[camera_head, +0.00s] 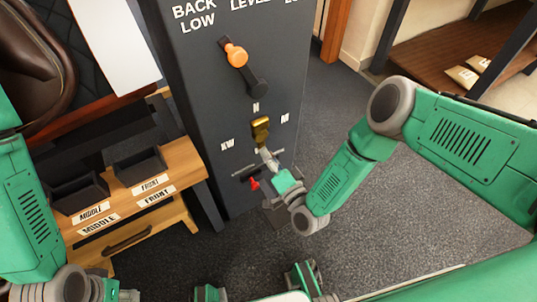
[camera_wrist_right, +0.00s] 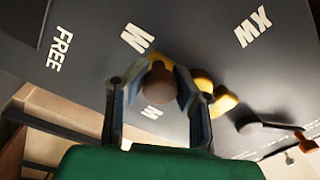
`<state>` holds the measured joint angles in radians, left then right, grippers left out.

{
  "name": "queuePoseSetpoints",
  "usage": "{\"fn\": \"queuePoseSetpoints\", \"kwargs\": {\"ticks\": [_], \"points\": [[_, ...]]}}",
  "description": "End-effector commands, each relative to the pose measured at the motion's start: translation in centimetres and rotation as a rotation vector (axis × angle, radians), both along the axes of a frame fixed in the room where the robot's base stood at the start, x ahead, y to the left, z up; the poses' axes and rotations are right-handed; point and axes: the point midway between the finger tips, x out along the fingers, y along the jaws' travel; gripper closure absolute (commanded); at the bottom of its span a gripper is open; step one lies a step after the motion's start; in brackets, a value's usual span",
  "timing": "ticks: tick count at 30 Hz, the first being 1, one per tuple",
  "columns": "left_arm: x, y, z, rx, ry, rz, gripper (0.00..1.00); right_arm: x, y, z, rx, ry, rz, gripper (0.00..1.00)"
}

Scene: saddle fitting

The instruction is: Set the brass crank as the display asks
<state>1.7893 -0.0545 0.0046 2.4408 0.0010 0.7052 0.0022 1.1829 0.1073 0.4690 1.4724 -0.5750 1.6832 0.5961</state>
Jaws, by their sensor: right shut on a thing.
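The brass crank (camera_head: 261,129) is on the dark grey panel, below the orange-knobbed lever. Its arm runs down toward my right gripper (camera_head: 266,158), which hides its lower end. In the right wrist view, my right gripper (camera_wrist_right: 155,92) is closed around the crank's round brownish knob (camera_wrist_right: 158,82); the brass part (camera_wrist_right: 216,94) shows beyond the right finger. The letters around the crank include XW (camera_head: 228,145) at left and M (camera_head: 285,118) at right. The wrist view also shows W (camera_wrist_right: 135,38) and FREE (camera_wrist_right: 59,47). My left gripper is out of view; no readable display shows.
The orange-knobbed lever (camera_head: 236,55) is above the crank. A small red part (camera_head: 254,184) is near my right gripper's lower side. A wooden stand with dark bins (camera_head: 140,166) labelled MIDDLE and FRONT is at left. Open carpet (camera_head: 350,215) lies right of the panel.

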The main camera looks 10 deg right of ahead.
Motion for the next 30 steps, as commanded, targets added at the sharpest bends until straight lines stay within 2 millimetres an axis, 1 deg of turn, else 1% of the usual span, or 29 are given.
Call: {"fn": "queuePoseSetpoints", "kwargs": {"ticks": [1,11,12,13,14,24,26,29,30], "points": [[0.0,0.0,0.0,0.000,0.000,0.000,0.60,-0.7,0.2,-0.5,0.000,0.016,0.009,1.00],[0.0,0.0,0.0,0.000,0.000,0.000,0.60,-0.7,0.2,-0.5,-0.001,0.017,0.010,1.00],[0.0,0.0,0.0,0.000,0.000,0.000,0.60,-0.7,0.2,-0.5,-0.001,0.017,0.010,0.70],[0.0,0.0,0.0,0.000,0.000,0.000,0.60,-0.6,0.2,-0.5,-0.001,0.016,0.010,0.59],[0.0,0.0,0.0,0.000,0.000,0.000,0.60,-0.6,0.2,-0.5,-0.001,0.014,0.010,0.54],[-0.1,0.0,0.0,0.000,-0.002,0.000,0.60,-0.4,0.1,-0.2,0.001,0.007,0.006,0.54],[-0.1,0.0,0.1,0.000,-0.002,0.000,0.60,-0.8,0.0,-0.2,0.000,0.008,0.005,0.54],[-0.1,0.0,0.1,0.000,-0.002,0.000,0.60,-2.1,-0.4,-0.4,0.000,0.009,0.006,0.54],[-0.1,0.0,0.1,0.000,-0.002,0.000,0.60,-2.8,-0.7,-0.4,0.001,0.010,0.007,0.54]]}}
